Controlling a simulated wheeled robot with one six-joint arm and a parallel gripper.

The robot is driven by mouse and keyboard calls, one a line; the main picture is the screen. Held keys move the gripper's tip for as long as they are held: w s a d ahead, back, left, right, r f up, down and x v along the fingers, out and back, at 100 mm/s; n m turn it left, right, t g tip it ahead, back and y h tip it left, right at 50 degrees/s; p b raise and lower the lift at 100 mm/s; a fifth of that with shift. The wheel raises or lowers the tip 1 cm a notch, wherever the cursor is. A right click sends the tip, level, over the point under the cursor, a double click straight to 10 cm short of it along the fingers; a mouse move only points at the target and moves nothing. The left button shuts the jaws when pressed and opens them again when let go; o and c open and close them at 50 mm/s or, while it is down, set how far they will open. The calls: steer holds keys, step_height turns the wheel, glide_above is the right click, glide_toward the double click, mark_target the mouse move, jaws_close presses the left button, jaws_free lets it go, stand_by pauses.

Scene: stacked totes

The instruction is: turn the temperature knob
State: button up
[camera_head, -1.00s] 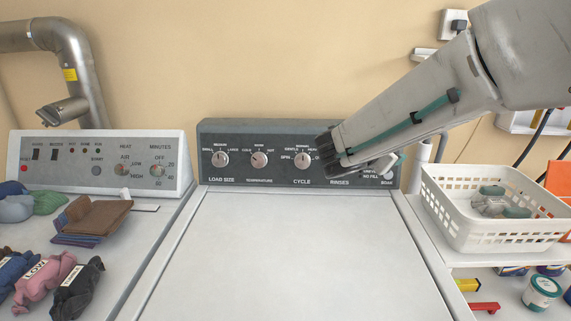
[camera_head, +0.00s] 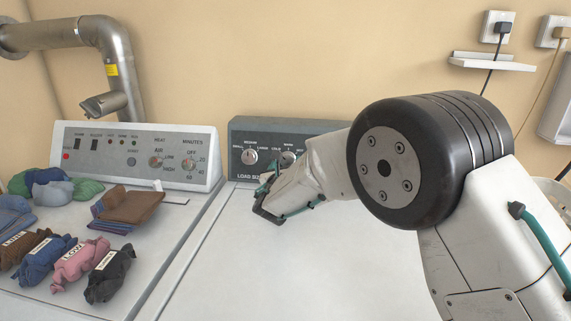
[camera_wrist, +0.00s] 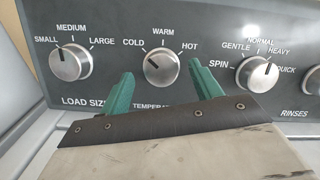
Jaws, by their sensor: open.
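The temperature knob (camera_wrist: 161,68) is a round silver dial on the dark washer panel, with COLD, WARM and HOT marked around it. Its pointer line is toward the upper left, on the COLD side. It also shows in the head view (camera_head: 287,158), partly behind my arm. My gripper (camera_wrist: 161,74) is open, with one teal finger on each side below the knob. I cannot tell whether either finger touches it. In the head view my gripper (camera_head: 265,190) is low in front of the panel.
The load size knob (camera_wrist: 70,62) is left of the temperature knob and the cycle knob (camera_wrist: 257,74) is right of it. The washer lid (camera_head: 215,262) is clear. A dryer panel (camera_head: 135,155) and folded cloth (camera_head: 130,206) are at the left.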

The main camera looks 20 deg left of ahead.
steer(key=shift+w+a, duration=0.2)
steer(key=shift+w, duration=0.5)
steer(key=c, duration=1)
steer(key=shift+m, duration=0.4)
steer(key=m+h, duration=0.2)
steer(key=m, duration=0.3)
steer(key=shift+m, duration=0.3)
steer(key=shift+m+h, duration=0.8)
steer(key=shift+m, duration=1.8)
